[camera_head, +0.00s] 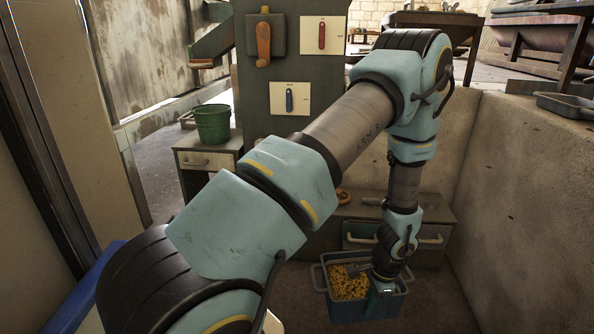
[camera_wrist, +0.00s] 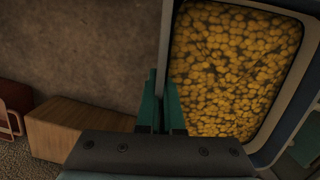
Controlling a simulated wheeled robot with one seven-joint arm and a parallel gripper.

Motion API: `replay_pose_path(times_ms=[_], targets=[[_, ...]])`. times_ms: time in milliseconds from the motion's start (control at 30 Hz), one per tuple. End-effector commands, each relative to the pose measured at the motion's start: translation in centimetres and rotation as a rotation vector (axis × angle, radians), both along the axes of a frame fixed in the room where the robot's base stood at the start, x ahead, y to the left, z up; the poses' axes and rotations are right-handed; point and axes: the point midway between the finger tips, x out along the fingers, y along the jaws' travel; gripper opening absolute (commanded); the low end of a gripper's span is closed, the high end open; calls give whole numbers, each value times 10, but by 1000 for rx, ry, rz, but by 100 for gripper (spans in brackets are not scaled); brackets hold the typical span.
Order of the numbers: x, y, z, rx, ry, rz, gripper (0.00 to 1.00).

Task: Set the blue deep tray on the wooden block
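The blue deep tray (camera_head: 362,308) sits low in the head view, right of centre, filled with small yellow pieces. It fills the right of the wrist view, with its near wall (camera_wrist: 165,50) running up the middle. My gripper (camera_head: 378,296) is at the tray's right side in the head view. In the wrist view its green fingers (camera_wrist: 161,108) stand on either side of the tray wall, shut on it. The wooden block (camera_wrist: 72,128) lies at the lower left of the wrist view, apart from the tray. I cannot tell whether the tray touches the floor.
A low drawer cabinet (camera_head: 436,216) stands behind the tray. A concrete wall (camera_head: 530,190) closes the right side. A grey panel (camera_head: 293,62) with handles and a green bucket (camera_head: 212,124) are further back. A red object (camera_wrist: 14,108) lies at the wrist view's left edge.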

Motion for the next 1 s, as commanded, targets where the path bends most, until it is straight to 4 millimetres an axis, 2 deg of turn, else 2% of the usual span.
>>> replay_pose_path(times_ms=[167,267,467,600,800,1000], targets=[[33,25,22,-2,-4,157,0],[55,48,39,-3,-4,287,0],[98,108,81,-4,-5,597,0],[120,161,116,-4,-6,855,0],[133,218,153,-4,-3,1141,0],[136,255,178,-2,-2,1329,0]])
